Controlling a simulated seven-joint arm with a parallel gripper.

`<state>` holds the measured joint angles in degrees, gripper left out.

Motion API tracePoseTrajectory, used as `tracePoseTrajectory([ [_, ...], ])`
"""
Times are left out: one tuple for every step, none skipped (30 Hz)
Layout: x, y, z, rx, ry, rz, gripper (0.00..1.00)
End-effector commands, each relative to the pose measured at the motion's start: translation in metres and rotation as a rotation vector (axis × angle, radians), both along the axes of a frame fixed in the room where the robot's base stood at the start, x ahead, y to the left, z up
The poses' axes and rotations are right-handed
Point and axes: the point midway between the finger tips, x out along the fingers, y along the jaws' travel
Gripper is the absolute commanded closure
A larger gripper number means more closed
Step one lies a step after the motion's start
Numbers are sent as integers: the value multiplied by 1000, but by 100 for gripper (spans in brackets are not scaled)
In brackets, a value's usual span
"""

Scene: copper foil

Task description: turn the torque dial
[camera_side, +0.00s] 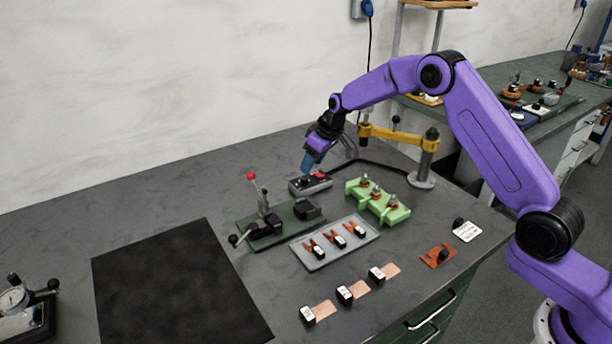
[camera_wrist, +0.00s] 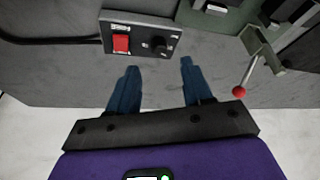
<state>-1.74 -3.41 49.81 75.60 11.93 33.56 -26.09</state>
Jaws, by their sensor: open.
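A dark control box (camera_side: 311,186) lies on the bench below my gripper. In the wrist view the box (camera_wrist: 128,47) carries a lit-looking red rocker switch (camera_wrist: 121,44) and a round black dial (camera_wrist: 157,46) with small white marks around it. My gripper (camera_wrist: 159,64) is open and empty, its two blue fingers apart. The dial appears just beyond the fingertips, roughly between them in the picture. In the side view my gripper (camera_side: 308,170) points down just above the box and hides part of its top. I cannot tell whether the fingers touch the dial.
A green lever press (camera_side: 265,228) with a red-knobbed handle stands left of the box; its red knob (camera_wrist: 239,92) is near my right finger in the wrist view. A green fixture (camera_side: 378,203) and yellow-armed post (camera_side: 428,160) stand right. A grey tray (camera_side: 318,257) and black mat (camera_side: 170,285) lie nearer.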

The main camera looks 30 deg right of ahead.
Motion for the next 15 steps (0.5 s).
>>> tracePoseTrajectory([
  [2,2,-11,-1,4,0,50],
  [5,2,-15,0,3,0,50],
  [7,3,-21,0,3,0,50],
  [9,4,-25,0,3,0,50],
  [10,5,-29,0,2,0,50],
  [12,6,-35,0,3,0,50],
  [14,6,-38,0,2,1,50],
  [15,7,-41,-1,1,1,50],
  [17,7,-45,0,2,1,50],
  [18,8,-47,-1,1,1,50],
  [19,8,-50,0,1,1,50],
  [19,8,-52,0,2,0,50],
  [20,9,-54,0,1,0,50],
  [21,9,-55,0,1,0,50],
  [21,9,-57,0,1,0,50],
])
